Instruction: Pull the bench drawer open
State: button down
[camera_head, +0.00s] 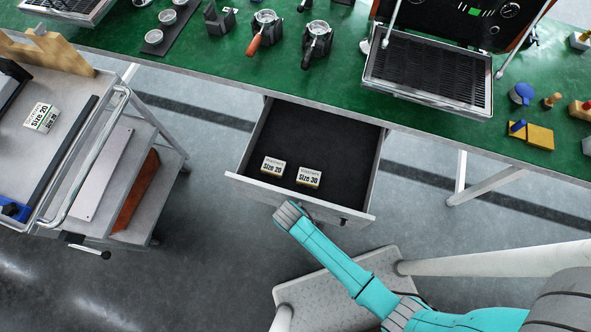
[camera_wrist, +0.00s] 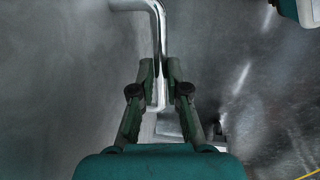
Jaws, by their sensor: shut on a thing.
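The bench drawer (camera_head: 262,127) is pulled out from under the green bench, with its dark inside showing. Its pale front panel (camera_head: 248,185) faces my arm. In the wrist view my gripper (camera_wrist: 161,68) is shut on the drawer's shiny bent metal handle (camera_wrist: 158,25), with one finger on each side of the bar. In the head view my arm's end is at the drawer front, and the fingers and the handle are hidden there.
Two small boxes marked Size 20 (camera_head: 273,166) and Size 30 (camera_head: 309,177) lie in the drawer. A metal cart (camera_head: 120,95) stands to the left, apart from the drawer. An espresso machine (camera_head: 430,70) and portafilters (camera_head: 317,40) stand on the bench (camera_head: 340,75).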

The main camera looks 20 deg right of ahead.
jog(key=c, duration=1.2)
grip_release()
jog(key=shift+r, duration=0.1)
jog(key=r, duration=0.4)
jog(key=s+a+r, duration=0.1)
jog(key=r, duration=0.6)
jog(key=shift+s+a+r, duration=0.15)
jog(key=shift+s+r, duration=0.15)
jog(key=shift+s, duration=0.1)
